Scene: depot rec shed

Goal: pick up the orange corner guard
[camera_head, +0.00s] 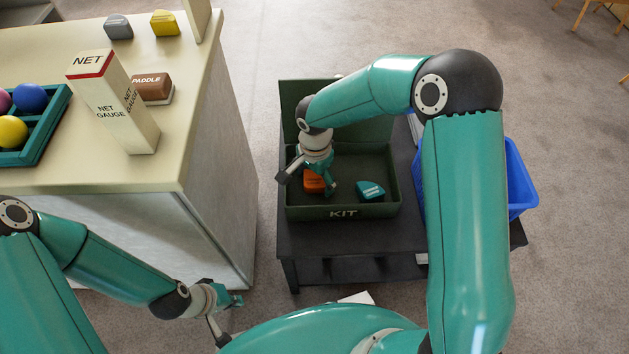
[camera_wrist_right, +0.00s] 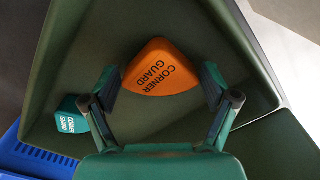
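The orange corner guard (camera_head: 315,182) lies in the green kit box (camera_head: 343,214). In the right wrist view the orange corner guard (camera_wrist_right: 160,68) shows its "CORNER GUARD" lettering. My right gripper (camera_head: 306,186) is over it inside the box. Its fingers are spread, one on each side of the guard, with gaps visible in the right wrist view (camera_wrist_right: 160,88). A teal corner guard (camera_head: 370,190) lies to the right in the same box and also shows in the right wrist view (camera_wrist_right: 70,116). My left gripper (camera_head: 230,320) is open and empty, low beside the counter.
The box stands on a dark low table (camera_head: 290,242), its lid raised at the back. A blue basket (camera_head: 520,180) stands to the right. The pale counter (camera_head: 190,130) at left holds a net gauge box (camera_head: 115,105), a brown paddle block (camera_head: 153,88) and a tray of balls (camera_head: 45,135).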

